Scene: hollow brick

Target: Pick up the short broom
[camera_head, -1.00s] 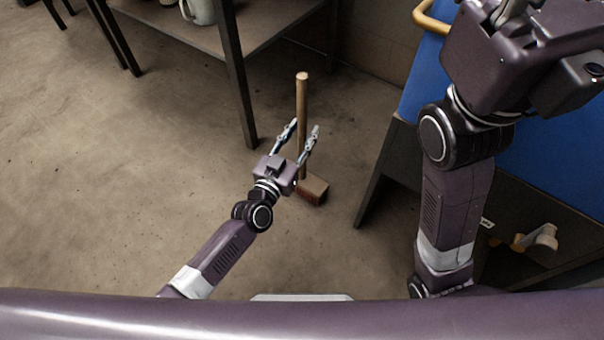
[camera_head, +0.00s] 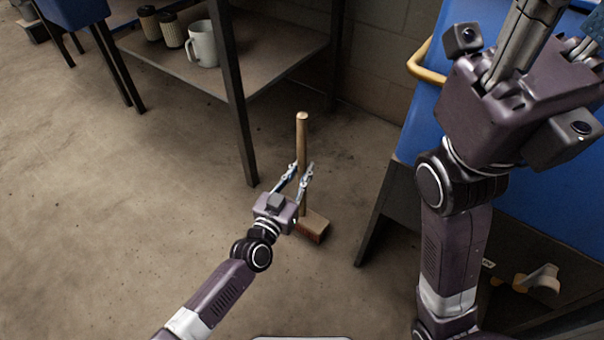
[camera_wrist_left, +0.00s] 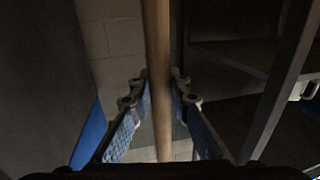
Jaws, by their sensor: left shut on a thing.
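The short broom (camera_head: 302,135) stands upright on the concrete floor, with a wooden handle and a block-shaped head with reddish-brown bristles (camera_head: 312,228) at the bottom. My left gripper (camera_head: 300,172) is shut on the handle, a little above the head. In the left wrist view the handle (camera_wrist_left: 158,60) runs vertically between the two fingers of the left gripper (camera_wrist_left: 156,90). My right arm rises at the right of the head view; its gripper's fingertips are cut off at the top edge.
A dark-legged table with a lower shelf (camera_head: 270,65) stands behind, bearing a white mug (camera_head: 203,45) and two canisters (camera_head: 160,25). A blue cabinet (camera_head: 540,190) with a yellow handle (camera_head: 418,62) is at the right.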

